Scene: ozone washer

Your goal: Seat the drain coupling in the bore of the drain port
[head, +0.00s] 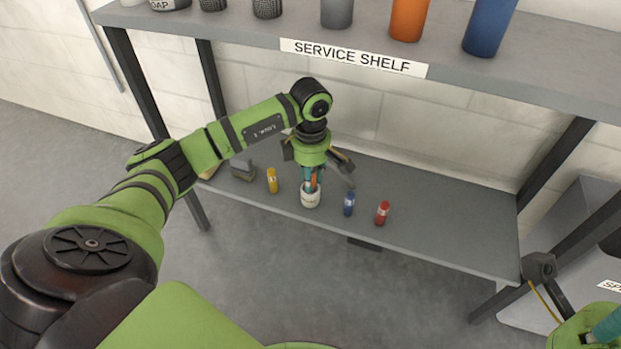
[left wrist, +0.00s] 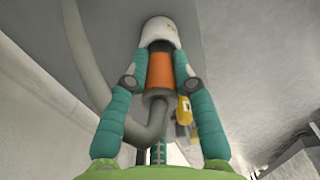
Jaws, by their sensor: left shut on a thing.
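My left gripper (head: 311,184) points down at the lower shelf. Its teal fingers close on both sides of the drain coupling, an orange body (left wrist: 159,71) with a grey lower part and grey bent hose in the left wrist view. A little orange (head: 314,181) shows between the fingers in the head view. The fingertips are at the rim of a white cup-shaped drain port (head: 310,199), also seen beyond the coupling in the left wrist view (left wrist: 162,32). The port hides the coupling's far end, so its depth is unclear. My right gripper (head: 605,326) is cut off at the lower right corner.
On the lower shelf (head: 440,239) stand a yellow bottle (head: 272,180), a blue one (head: 349,204) and a red one (head: 382,213). A grey block (head: 243,170) lies farther left. The upper service shelf (head: 240,34) overhangs behind my left arm and holds several containers.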

